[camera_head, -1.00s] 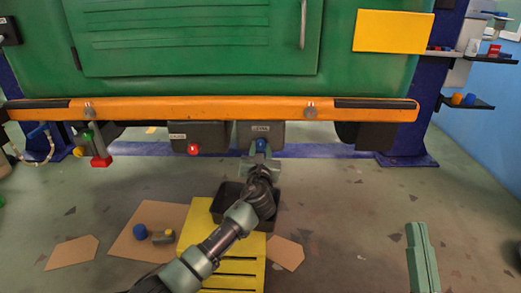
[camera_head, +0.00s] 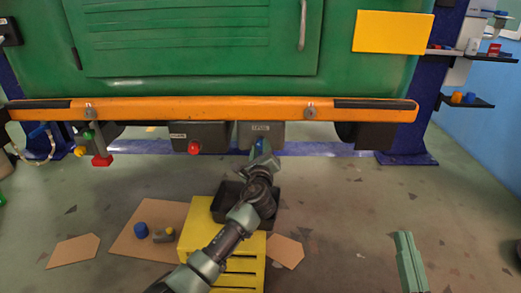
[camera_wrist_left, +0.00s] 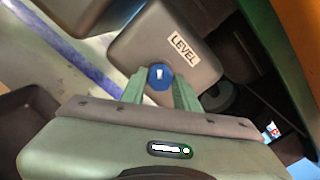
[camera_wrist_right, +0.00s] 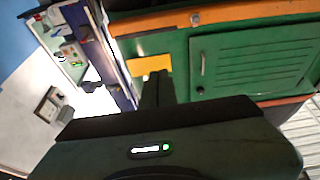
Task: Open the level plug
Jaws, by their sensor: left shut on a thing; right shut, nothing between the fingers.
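The blue level plug (camera_wrist_left: 159,76) sits on a dark grey housing (camera_wrist_left: 160,45) labelled LEVEL, under the orange bumper. My left gripper (camera_wrist_left: 160,86) is shut on the plug, with one green finger on each side of it. In the head view the left gripper (camera_head: 264,156) reaches up to the plug, seen nearly edge-on and partly hiding it. The plug appears seated against the housing. My right gripper (camera_wrist_right: 158,88) is shut and empty, and points toward the green vehicle; its arm shows at the lower right of the head view.
A red plug (camera_head: 194,149) is on the neighbouring housing. Cardboard (camera_head: 150,240) carries a blue cap (camera_head: 141,230) and a small fitting. The orange bumper (camera_head: 210,109) hangs just above my left gripper.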

